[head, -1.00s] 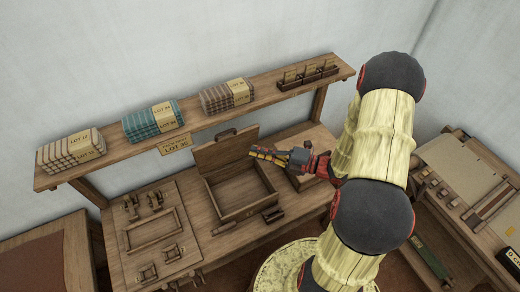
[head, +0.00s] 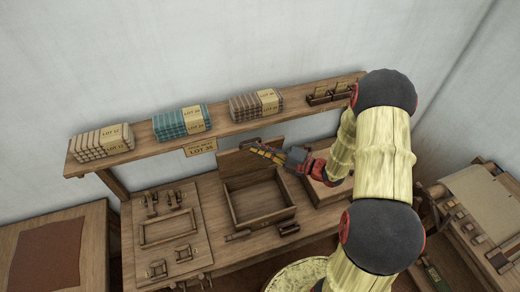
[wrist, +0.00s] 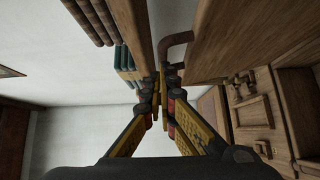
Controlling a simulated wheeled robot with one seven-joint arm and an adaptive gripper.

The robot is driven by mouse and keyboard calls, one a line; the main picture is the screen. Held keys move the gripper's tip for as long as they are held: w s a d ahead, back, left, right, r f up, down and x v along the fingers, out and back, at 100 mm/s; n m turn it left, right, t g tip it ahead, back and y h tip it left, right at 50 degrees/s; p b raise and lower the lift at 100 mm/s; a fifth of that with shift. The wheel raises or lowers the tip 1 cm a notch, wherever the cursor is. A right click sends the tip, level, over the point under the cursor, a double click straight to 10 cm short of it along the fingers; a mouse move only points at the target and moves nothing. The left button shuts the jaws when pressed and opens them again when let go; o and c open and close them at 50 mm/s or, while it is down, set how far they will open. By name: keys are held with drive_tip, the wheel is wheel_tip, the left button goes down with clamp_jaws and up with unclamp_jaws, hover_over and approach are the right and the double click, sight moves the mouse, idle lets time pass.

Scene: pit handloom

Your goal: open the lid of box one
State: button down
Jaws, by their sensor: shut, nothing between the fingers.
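A wooden box (head: 262,216) stands open on the bench, its inside empty. I see no label on it, so I cannot tell if it is box one. Its lid (head: 232,165) stands raised at the back edge. My gripper (head: 246,148) is shut and empty in front of the lid's top edge, hiding part of it. In the wrist view the shut fingertips (wrist: 160,82) are close to a handle (wrist: 176,42) on a wooden panel (wrist: 225,35), seemingly the lid. I cannot tell whether they touch.
A shelf (head: 235,128) above the bench carries striped cloth stacks (head: 180,122). Another wooden box (head: 322,192) stands at right, partly behind my arm. A tray with small wooden parts (head: 168,230) lies at left. Loose wooden pieces (head: 288,229) lie in front of the open box.

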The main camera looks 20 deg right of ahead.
drive_tip(key=shift+r, duration=0.1)
drive_tip(key=w+p, duration=0.2)
drive_tip(key=w+r+m+g+p, duration=0.1)
drive_tip(key=p, duration=0.1)
drive_tip(key=shift+w+h, duration=0.3)
drive_tip(key=shift+w, duration=0.05)
drive_tip(key=shift+s, duration=0.1)
